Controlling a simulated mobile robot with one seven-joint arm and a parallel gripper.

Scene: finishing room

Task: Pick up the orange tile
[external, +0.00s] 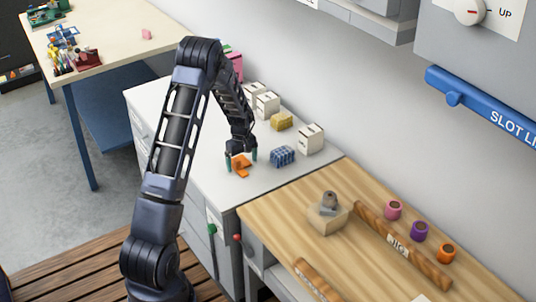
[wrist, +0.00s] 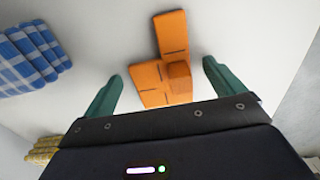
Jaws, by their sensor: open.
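The orange tile (external: 239,164) lies on the white cabinet top, and its irregular, stepped shape is clearer in the wrist view (wrist: 172,50). My gripper (external: 241,159) is down at the tile in the external view. In the wrist view its two green fingers stand apart, with the lower part of the tile showing between the fingertips (wrist: 160,72). The gripper is open and holds nothing. I cannot tell whether a finger touches the tile. My gripper's body hides the nearest part of the view.
A yellow block (external: 281,121) and white blocks (external: 311,139) stand toward the wall. A wooden bench (external: 290,215) adjoins the white cabinet top (external: 205,150).

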